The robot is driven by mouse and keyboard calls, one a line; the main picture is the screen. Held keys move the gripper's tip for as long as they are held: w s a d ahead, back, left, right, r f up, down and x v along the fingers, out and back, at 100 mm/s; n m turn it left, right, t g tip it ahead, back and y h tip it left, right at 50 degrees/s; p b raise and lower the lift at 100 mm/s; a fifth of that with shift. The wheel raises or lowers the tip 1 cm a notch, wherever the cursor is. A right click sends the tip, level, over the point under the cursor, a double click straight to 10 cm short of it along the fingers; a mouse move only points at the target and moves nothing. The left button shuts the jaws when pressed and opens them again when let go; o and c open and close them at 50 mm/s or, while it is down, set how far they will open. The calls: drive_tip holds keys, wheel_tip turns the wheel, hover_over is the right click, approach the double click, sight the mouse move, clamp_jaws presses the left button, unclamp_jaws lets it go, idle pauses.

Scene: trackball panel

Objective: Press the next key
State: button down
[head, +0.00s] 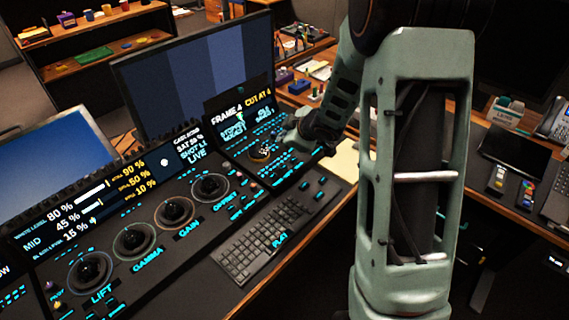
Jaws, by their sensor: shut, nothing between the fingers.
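The trackball panel (185,235) is a dark slanted console with cyan-lit lettering and small keys. Trackballs over the labels LIFT (90,272), GAMMA (134,239), GAIN (173,213) and OFFSET (211,187) stand in a row. The right section holds a cluster of small cyan-lit keys (252,168) and a knob (261,152). Their labels are too small to read, so I cannot tell which is the task's key. My gripper (292,146) is shut and empty, over or just beside the right section's keys. Its fingertips are small and dark; contact cannot be told.
Monitors (200,75) stand behind. A display strip (120,190) borders the trackballs. My arm hides much of the right side. Phones and a dark screen (512,153) occupy the right desk.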

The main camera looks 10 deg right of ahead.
sight(284, 169)
wheel_tip(284, 169, down, 9)
drive_tip(key=b, duration=0.8)
drive_tip(key=shift+r+b, duration=0.1)
drive_tip(key=shift+b, duration=0.2)
idle(1.2)
drive_tip(key=shift+f+b, duration=0.3)
drive_tip(key=shift+f, duration=0.1)
drive_tip(key=shift+f+b, duration=0.45)
drive_tip(key=shift+f, duration=0.15)
idle(0.5)
drive_tip(key=shift+r+p, duration=1)
wheel_tip(284, 169, up, 5)
drive_tip(key=p, duration=0.5)
